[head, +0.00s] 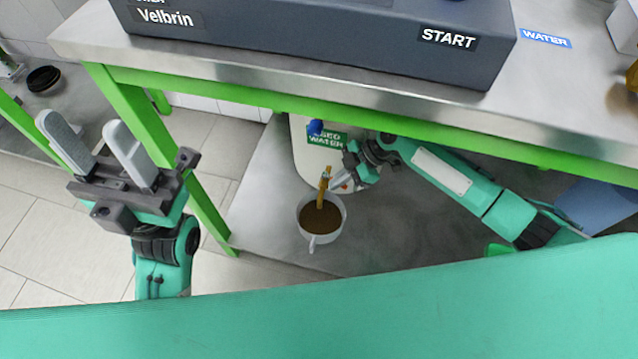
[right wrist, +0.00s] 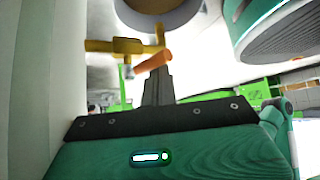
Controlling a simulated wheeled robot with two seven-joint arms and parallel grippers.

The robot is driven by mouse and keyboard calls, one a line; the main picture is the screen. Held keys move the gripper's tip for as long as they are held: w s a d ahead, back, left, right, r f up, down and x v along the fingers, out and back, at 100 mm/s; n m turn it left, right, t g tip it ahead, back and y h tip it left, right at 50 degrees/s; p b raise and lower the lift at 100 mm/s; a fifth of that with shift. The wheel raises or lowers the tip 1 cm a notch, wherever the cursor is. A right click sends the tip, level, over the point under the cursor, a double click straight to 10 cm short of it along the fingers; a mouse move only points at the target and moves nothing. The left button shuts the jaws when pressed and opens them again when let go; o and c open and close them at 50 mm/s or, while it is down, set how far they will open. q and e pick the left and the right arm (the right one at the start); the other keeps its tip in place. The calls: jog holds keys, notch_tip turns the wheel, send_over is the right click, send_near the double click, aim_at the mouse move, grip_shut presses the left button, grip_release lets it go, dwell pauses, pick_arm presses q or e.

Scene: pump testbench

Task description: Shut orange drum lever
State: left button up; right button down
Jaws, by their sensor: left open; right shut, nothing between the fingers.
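The white drum (head: 305,160) labelled USED WATER stands on the lower shelf under the bench. Its brass tap (head: 324,177) shows at its front, and also in the right wrist view (right wrist: 118,46). The orange lever (right wrist: 153,62) sticks out sideways from the tap. My right gripper (head: 350,177) is shut and empty beside the tap. In the right wrist view its fingertips (right wrist: 156,78) are close to the lever; I cannot tell whether they touch. A white cup (head: 321,218) with brown liquid stands below the tap. My left gripper (head: 95,150) is open and empty, away at the left.
The steel bench top (head: 300,83) with its green frame overhangs the drum. A dark grey unit (head: 330,35) with a START label stands on it. The lower shelf (head: 262,215) is clear left of the cup. A blue item (head: 600,205) lies at the right.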

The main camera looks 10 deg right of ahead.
jog(key=shift+w+d, duration=0.1)
jog(key=shift+d, duration=0.05)
jog(key=shift+w+a, duration=0.35)
jog(key=shift+a, duration=0.4)
jog(key=shift+d, duration=0.1)
